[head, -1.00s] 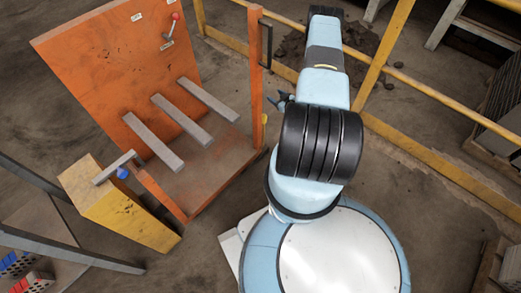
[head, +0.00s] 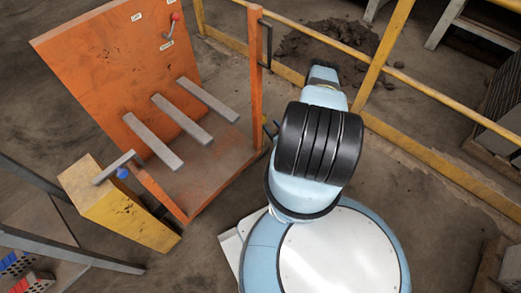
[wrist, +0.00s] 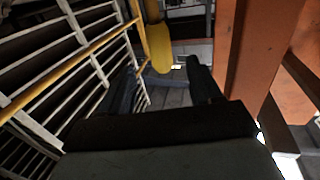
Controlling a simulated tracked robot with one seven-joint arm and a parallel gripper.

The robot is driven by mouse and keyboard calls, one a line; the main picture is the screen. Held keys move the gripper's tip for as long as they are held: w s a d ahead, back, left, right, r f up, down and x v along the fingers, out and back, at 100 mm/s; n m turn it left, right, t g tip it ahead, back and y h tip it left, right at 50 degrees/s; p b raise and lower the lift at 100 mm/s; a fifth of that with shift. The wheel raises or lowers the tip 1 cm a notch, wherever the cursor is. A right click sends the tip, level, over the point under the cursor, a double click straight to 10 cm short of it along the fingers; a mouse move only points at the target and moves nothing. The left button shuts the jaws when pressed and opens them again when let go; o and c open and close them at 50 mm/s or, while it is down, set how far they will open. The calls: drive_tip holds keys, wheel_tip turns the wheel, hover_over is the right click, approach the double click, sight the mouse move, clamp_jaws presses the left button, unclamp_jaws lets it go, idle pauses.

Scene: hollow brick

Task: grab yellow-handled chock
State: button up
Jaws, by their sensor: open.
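A rounded yellow piece (wrist: 158,48), which looks like the chock's yellow handle, is in the upper middle of the wrist view. The rest of the chock cannot be made out. My gripper (wrist: 162,85) is open, with one dark finger on each side of the view. The yellow piece appears beyond the fingertips, roughly in line with the gap; no contact shows. In the head view my gripper is mostly hidden behind my arm's black joint; only a small dark part shows beside the orange post. The chock is not clear there.
The orange post (head: 255,75) of the orange rack (head: 125,60) stands close to my gripper and fills the right of the wrist view (wrist: 250,60). A yellow railing (head: 425,155) runs behind my arm. A yellow block-like stand (head: 120,215) is at left.

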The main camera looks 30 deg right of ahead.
drive_tip(key=shift+w+a, duration=0.15)
drive_tip(key=shift+w, duration=1.3)
drive_tip(key=shift+w+a, duration=0.15)
drive_tip(key=shift+w, duration=1.35)
drive_tip(key=shift+w+a, duration=0.15)
drive_tip(key=shift+w, duration=1.3)
clamp_jaws()
